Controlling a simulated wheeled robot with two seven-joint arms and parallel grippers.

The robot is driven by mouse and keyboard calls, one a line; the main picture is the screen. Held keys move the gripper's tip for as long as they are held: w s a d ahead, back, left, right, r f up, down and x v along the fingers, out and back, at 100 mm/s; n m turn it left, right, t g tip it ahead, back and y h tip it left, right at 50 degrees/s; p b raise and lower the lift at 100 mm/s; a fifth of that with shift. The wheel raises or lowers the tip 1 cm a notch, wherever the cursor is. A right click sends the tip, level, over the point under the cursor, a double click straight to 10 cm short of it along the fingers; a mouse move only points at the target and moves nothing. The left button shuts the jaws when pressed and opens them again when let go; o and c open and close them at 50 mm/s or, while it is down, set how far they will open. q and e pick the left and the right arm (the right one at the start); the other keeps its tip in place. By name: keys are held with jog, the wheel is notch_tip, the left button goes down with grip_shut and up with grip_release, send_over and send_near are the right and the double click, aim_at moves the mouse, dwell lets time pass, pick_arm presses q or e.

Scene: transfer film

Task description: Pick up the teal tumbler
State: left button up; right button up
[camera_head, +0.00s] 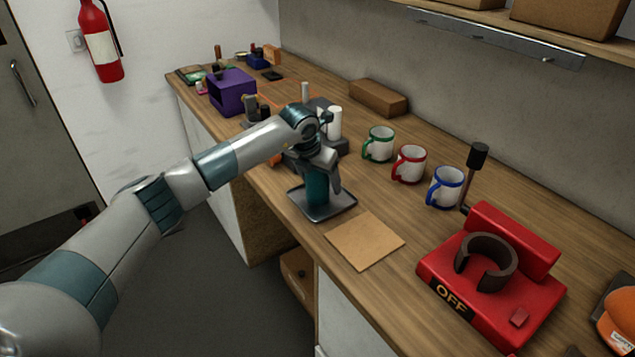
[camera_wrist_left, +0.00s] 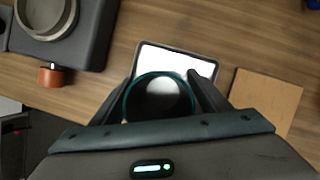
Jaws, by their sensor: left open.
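The teal tumbler (camera_head: 317,189) stands upright on a small dark tray (camera_head: 345,200) near the counter's front edge. In the left wrist view I look down on the tumbler's round teal rim (camera_wrist_left: 160,78), and the tray's rim (camera_wrist_left: 212,63) shows behind it. My left gripper (camera_head: 322,178) is over the tumbler, with its fingers down around it. In the left wrist view the open fingers (camera_wrist_left: 160,95) stand on either side of the tumbler. I cannot tell whether they touch it. My right gripper is not in view.
A brown square mat (camera_head: 365,241) lies right of the tray. Several mugs, including a red-trimmed one (camera_head: 409,164), stand behind. A red press (camera_head: 492,277) marked OFF is at the right. A dark machine (camera_wrist_left: 65,35) stands close to the tray's left. A purple box (camera_head: 232,92) is farther back.

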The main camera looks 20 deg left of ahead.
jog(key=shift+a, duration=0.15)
pick_arm(q)
jog(key=c, duration=1.3)
jog(key=shift+r, duration=0.1)
